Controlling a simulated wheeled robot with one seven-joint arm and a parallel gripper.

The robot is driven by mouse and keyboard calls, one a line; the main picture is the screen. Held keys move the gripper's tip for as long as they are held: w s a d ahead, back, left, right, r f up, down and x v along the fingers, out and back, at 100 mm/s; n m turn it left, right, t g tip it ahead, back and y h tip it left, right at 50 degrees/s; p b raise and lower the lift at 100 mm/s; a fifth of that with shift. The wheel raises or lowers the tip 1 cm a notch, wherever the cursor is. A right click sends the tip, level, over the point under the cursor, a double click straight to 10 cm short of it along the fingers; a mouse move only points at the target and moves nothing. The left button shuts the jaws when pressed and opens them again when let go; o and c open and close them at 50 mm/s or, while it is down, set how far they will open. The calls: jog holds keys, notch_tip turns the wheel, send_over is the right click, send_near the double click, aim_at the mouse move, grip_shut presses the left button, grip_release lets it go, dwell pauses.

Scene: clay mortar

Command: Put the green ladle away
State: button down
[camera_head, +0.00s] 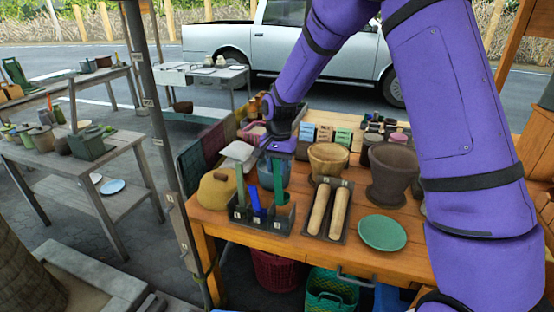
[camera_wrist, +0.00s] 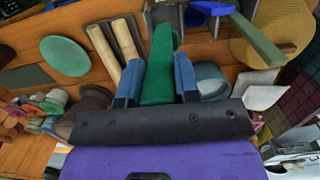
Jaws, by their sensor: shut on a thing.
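The green ladle (camera_head: 279,182) hangs roughly upright below my gripper (camera_head: 279,150). My gripper is shut on it; in the wrist view the green piece (camera_wrist: 158,68) sits between the two blue fingers of my gripper (camera_wrist: 158,82). The ladle's lower end is at the right compartment of a dark holder (camera_head: 240,215) on the wooden table. I cannot tell how deep it sits in there. A blue handle (camera_head: 256,203) stands in the middle compartment and a grey-green handle (camera_head: 240,184) in the left one.
Two wooden rolling pins (camera_head: 329,210) lie on a dark tray right of the holder. A green plate (camera_head: 382,232), a tan pot (camera_head: 328,158) and a dark pot (camera_head: 391,170) stand further right. A yellow domed thing (camera_head: 215,190) is close on the left. A blue-grey pot (camera_head: 266,172) stands behind.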

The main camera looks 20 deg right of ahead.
aim_at(278, 182)
jog(key=shift+f, duration=4.45)
jog(key=c, duration=0.8)
grip_release()
jog(key=shift+r, duration=0.1)
